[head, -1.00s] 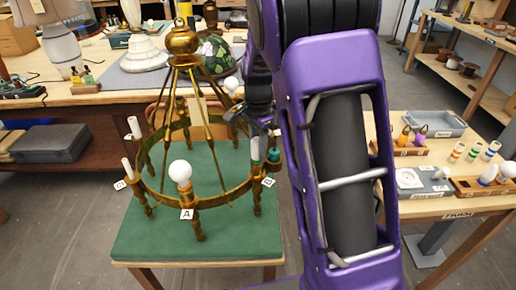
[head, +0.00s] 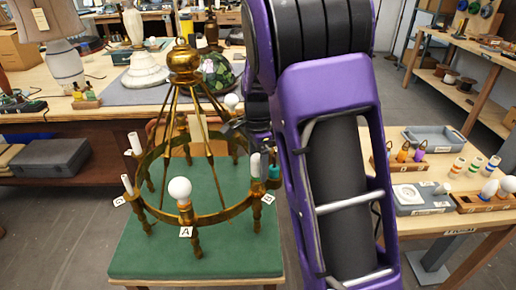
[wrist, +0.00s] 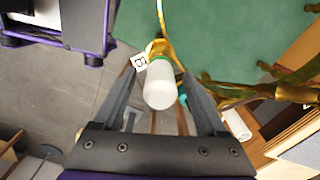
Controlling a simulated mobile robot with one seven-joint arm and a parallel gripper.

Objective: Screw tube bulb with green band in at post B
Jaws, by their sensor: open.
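The white tube bulb with green band (wrist: 161,88) stands at post B, beside the B tag (wrist: 139,61) in the wrist view. Its green band is at the post end; how deep it sits in the socket I cannot tell. My gripper (wrist: 157,80) is open, one finger on each side of the bulb, with visible gaps. In the head view the bulb (head: 255,164) shows on the right of the brass chandelier (head: 184,62), above the B tag (head: 267,198). My arm hides part of that side.
A round bulb (head: 180,188) stands at post A. White tubes (head: 135,143) are on the left posts. A teal piece (head: 273,172) is close beside post B. A side table at right holds a grey tray (head: 434,138) and banded bulbs. The green mat (head: 150,258) is clear in front.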

